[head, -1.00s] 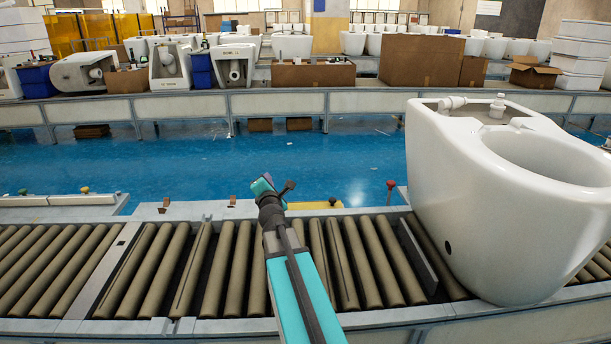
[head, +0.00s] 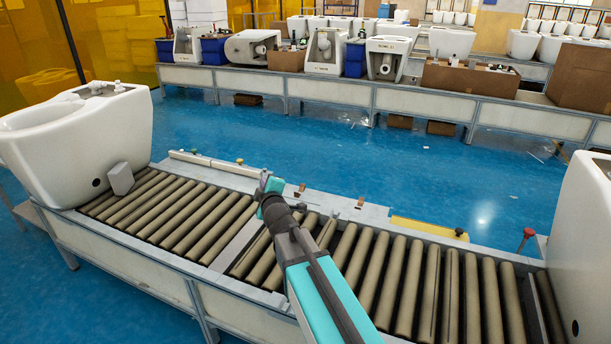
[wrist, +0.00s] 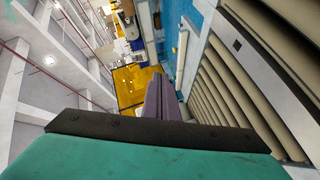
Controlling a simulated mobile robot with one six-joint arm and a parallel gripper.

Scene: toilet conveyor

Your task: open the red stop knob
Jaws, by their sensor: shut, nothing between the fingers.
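The red stop knob (head: 528,233) stands on a short stem at the far edge of the conveyor, on the right in the head view, beside the right toilet. It is not visible in the wrist view. My gripper (head: 267,181) is above the conveyor near its far rail, well to the left of the red knob and apart from it. Its fingers (wrist: 163,100) are shut and empty in the wrist view, with the conveyor rollers to their right.
White toilets stand on the conveyor at the left (head: 75,140) and the right edge (head: 590,250). A black knob (head: 460,232) and a green-yellow knob (head: 240,161) sit along the far rail. A far bench (head: 330,95) bears toilets and boxes.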

